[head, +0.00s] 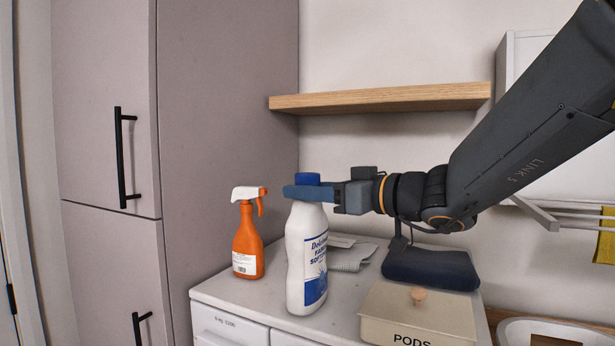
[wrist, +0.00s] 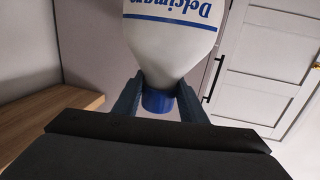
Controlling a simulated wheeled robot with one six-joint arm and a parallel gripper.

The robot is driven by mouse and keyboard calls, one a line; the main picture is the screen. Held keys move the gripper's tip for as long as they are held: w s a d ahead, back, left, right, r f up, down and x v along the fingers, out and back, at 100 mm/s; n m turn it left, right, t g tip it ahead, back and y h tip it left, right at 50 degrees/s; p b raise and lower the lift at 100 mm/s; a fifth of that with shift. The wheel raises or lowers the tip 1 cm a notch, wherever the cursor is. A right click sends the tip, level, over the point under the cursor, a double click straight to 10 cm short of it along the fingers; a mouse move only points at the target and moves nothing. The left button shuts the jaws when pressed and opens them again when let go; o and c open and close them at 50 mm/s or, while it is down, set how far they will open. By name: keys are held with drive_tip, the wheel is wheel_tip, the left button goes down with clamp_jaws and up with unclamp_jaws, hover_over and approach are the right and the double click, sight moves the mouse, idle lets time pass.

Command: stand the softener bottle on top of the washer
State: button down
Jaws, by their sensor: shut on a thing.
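The softener bottle (head: 306,262) is white with a blue cap and a blue and white label. In the head view it is upright at the front part of the washer top (head: 222,293). Its base appears at the washer's surface; I cannot tell whether it touches. My gripper (head: 308,192) comes from the right and is shut on the bottle's neck, just below the cap. In the wrist view the bottle (wrist: 172,45) shows upside down, its neck between the two fingers (wrist: 158,100).
An orange spray bottle (head: 247,240) stands left of the softener. A beige PODS box (head: 418,314) stands at the right front, with a dark folded thing (head: 430,268) behind it. Papers or cloth (head: 350,255) lie behind the bottle. A wooden shelf (head: 380,98) hangs above; a tall cabinet (head: 225,130) is left.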

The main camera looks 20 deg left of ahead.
drive_tip(key=shift+b, duration=0.3)
drive_tip(key=c, duration=1.1)
unclamp_jaws()
drive_tip(key=shift+f, duration=0.1)
drive_tip(key=shift+d+r, duration=0.2)
drive_tip(key=b+v, duration=0.4)
drive_tip(key=v, duration=0.7)
drive_tip(key=shift+d, duration=0.25)
drive_tip(key=shift+s, duration=0.25)
